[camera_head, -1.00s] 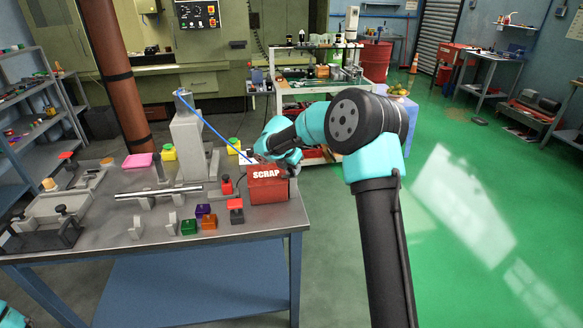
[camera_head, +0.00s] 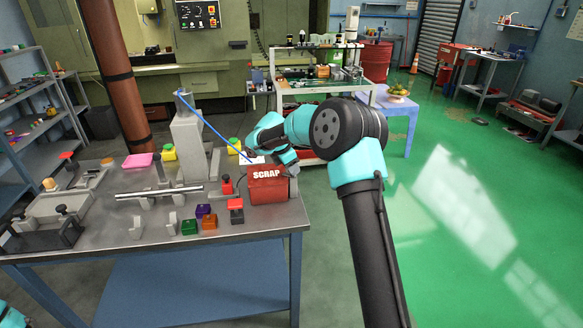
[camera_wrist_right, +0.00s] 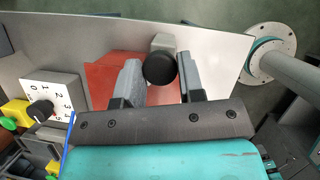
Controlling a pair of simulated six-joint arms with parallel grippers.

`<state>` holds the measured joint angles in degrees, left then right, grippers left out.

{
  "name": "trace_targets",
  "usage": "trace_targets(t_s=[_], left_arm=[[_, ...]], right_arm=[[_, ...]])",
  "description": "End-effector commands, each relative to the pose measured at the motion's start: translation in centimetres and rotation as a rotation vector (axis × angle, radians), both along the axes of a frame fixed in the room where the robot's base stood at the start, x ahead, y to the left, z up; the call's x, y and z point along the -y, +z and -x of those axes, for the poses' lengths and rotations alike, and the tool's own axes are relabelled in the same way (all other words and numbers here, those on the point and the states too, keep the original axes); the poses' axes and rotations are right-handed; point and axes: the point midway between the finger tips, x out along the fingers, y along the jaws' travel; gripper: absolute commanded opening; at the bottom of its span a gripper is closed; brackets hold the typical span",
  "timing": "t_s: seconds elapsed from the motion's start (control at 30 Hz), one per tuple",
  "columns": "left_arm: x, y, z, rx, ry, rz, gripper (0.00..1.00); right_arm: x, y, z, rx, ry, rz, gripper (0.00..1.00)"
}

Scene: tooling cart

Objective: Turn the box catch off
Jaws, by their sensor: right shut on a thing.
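The red box marked SCRAP (camera_head: 267,184) stands at the right end of the metal bench. In the right wrist view its red surface (camera_wrist_right: 105,80) lies behind my fingers. A round black knob (camera_wrist_right: 160,67), with a pale grey block (camera_wrist_right: 163,42) beside it, sits between the two grey fingers; I take it for the box catch. My right gripper (camera_wrist_right: 157,80) is shut on this knob. In the head view the right gripper (camera_head: 290,168) is at the box's right rear side, mostly hidden by my wrist. My left gripper is out of view.
A numbered dial with a black knob (camera_wrist_right: 42,109) is close to the box. A grey post with a blue rod (camera_head: 212,127), a metal bar (camera_head: 158,192) and several coloured blocks (camera_head: 205,218) stand on the bench. Green floor (camera_head: 470,200) is open to the right.

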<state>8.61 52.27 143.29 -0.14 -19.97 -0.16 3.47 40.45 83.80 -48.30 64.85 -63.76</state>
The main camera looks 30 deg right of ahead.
Motion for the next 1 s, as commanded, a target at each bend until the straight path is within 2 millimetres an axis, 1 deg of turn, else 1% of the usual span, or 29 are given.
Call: trace_targets(t_s=[0.7,1.0], left_arm=[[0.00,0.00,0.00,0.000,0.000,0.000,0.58],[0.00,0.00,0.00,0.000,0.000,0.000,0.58]], right_arm=[[0.19,0.00,-0.40,0.000,-0.683,0.000,0.12],[0.28,0.05,-0.47,0.001,-0.927,0.000,0.12]])
